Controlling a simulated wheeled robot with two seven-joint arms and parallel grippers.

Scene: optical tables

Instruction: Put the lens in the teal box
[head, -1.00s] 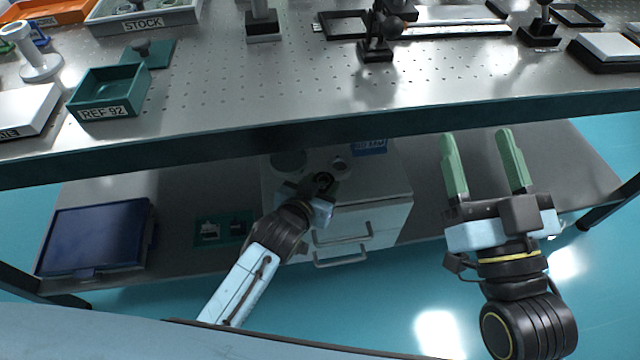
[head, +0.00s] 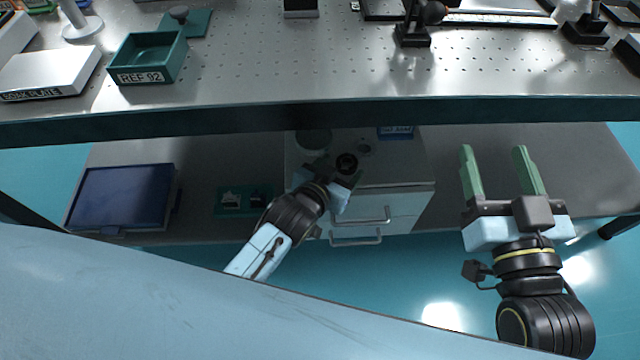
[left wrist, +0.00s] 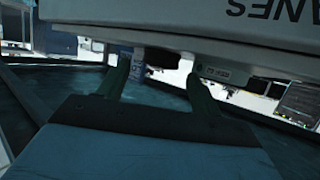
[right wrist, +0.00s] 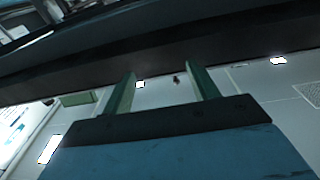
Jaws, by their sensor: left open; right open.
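The teal box (head: 148,58), labelled REF 92, stands open-topped and looks empty on the perforated upper table, at upper left of the head view. I cannot make out a lens with certainty. My left gripper (head: 338,180) is below the table, by the white drawer cabinet; its fingers are hidden in the head view. In the left wrist view its green fingers (left wrist: 160,78) are apart and empty, close to a white lettered surface. My right gripper (head: 498,160) is open and empty, in front of the table's edge; its spread fingers also show in the right wrist view (right wrist: 163,82).
A teal lid with a knob (head: 192,22) lies behind the box; a white labelled block (head: 50,72) is left of it. The white cabinet (head: 400,195) stands on the lower shelf, with a blue case (head: 122,195) to its left. The upper table's edge (head: 300,115) overhangs the shelf.

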